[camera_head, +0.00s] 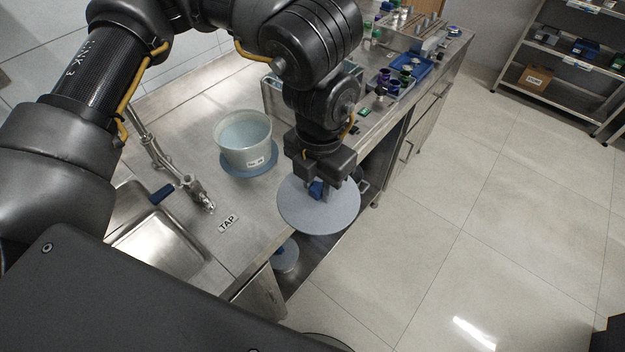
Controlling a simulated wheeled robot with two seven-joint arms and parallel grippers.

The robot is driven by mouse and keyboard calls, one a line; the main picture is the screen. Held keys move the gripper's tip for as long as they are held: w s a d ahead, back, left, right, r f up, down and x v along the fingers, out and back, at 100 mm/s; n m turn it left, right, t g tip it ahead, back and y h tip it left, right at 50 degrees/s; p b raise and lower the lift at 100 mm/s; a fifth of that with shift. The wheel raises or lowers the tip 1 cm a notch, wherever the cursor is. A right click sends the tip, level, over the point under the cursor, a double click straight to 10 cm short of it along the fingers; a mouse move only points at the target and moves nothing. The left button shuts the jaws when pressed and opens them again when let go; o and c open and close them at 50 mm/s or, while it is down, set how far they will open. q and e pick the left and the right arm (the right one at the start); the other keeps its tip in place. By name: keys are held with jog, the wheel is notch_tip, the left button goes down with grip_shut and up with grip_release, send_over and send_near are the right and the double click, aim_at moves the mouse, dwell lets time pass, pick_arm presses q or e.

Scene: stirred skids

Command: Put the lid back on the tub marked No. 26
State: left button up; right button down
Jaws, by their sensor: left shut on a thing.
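A whitish tub (243,138) with a small white label stands uncovered on a round blue mat (236,168) on the steel counter. The label print is too small for me to read surely. My left gripper (318,190) is shut on the blue knob of a round grey lid (330,213). It holds the lid to the right of the tub and apart from it, over the counter's front edge in the picture. The lid looks roughly level. My right gripper is not in view.
A sink (160,245) with a tap and a "TAP" label (228,223) lies at the left. A grey disc (286,256) shows below the counter edge. A blue tray (408,72) with small containers stands farther back. Shelves (575,50) stand at the right; the floor between is clear.

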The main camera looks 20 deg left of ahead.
pick_arm(q)
jog(key=n, duration=0.2)
jog(key=a+n, duration=0.1)
jog(key=shift+w+f+n, duration=0.2)
jog(key=shift+w+n, duration=0.1)
jog(key=shift+w, duration=0.05)
jog(key=a+n, duration=0.1)
jog(key=n, duration=0.3)
jog(key=w+a+f+n, duration=0.1)
jog(key=n, duration=0.4)
jog(key=w+a+n, duration=0.1)
jog(key=a+n, duration=0.1)
jog(key=n, duration=0.2)
jog(key=shift+w+f, duration=0.25)
jog(key=shift+f, duration=0.15)
jog(key=w+a+f+n, duration=0.2)
jog(key=a+n, duration=0.4)
jog(key=n, duration=1.1)
jog(key=shift+w+n, duration=0.3)
jog(key=shift+w, duration=0.1)
